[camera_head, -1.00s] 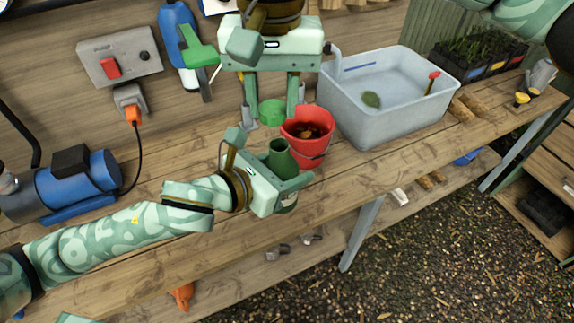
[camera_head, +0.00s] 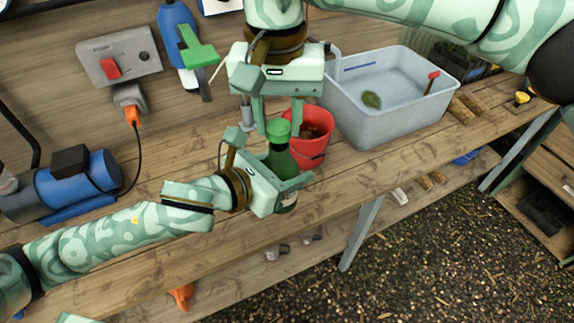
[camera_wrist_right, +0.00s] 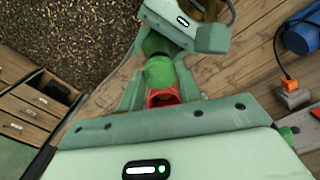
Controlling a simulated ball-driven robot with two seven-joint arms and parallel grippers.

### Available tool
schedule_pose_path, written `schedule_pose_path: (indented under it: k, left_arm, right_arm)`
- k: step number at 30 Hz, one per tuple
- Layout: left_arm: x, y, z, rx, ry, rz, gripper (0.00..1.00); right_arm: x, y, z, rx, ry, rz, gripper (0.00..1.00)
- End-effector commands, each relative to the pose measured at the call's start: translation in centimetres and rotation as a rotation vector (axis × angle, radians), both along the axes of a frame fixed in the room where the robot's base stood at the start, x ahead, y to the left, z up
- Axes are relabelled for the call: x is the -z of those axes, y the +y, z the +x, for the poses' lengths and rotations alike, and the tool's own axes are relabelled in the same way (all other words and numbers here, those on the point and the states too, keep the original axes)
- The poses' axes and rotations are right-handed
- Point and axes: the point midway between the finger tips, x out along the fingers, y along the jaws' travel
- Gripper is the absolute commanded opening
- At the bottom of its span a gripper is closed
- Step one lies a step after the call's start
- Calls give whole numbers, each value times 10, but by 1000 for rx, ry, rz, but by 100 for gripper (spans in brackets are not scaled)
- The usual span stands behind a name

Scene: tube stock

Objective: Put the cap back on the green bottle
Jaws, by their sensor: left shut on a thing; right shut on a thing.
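The green bottle (camera_head: 280,160) stands roughly upright in my left gripper (camera_head: 277,176), which is shut on its body above the bench's front part. Its lower part is partly hidden by the gripper. The green cap (camera_head: 278,128) is between the fingers of my right gripper (camera_head: 278,120), which is shut on it and points down. The cap is right at the bottle's mouth, in line with the neck; I cannot tell if it is seated or just above. In the right wrist view the cap (camera_wrist_right: 160,74) lies between the fingers, with the bottle (camera_wrist_right: 157,43) beyond it.
A red bucket (camera_head: 311,150) stands close behind the bottle. A grey tub (camera_head: 390,122) of water is to the right. A blue cylindrical machine (camera_head: 78,180) and its orange plug (camera_head: 132,115) are at the left. The bench between is mostly clear.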

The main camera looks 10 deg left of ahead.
Motion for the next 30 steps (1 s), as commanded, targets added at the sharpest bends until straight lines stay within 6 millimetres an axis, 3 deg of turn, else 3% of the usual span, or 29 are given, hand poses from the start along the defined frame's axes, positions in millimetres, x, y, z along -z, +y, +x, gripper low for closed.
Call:
schedule_pose_path:
  k: [30]
  left_arm:
    - [-1,0,0,0,-1,-1,14]
  right_arm:
    - [6,0,-2,1,0,-1,14]
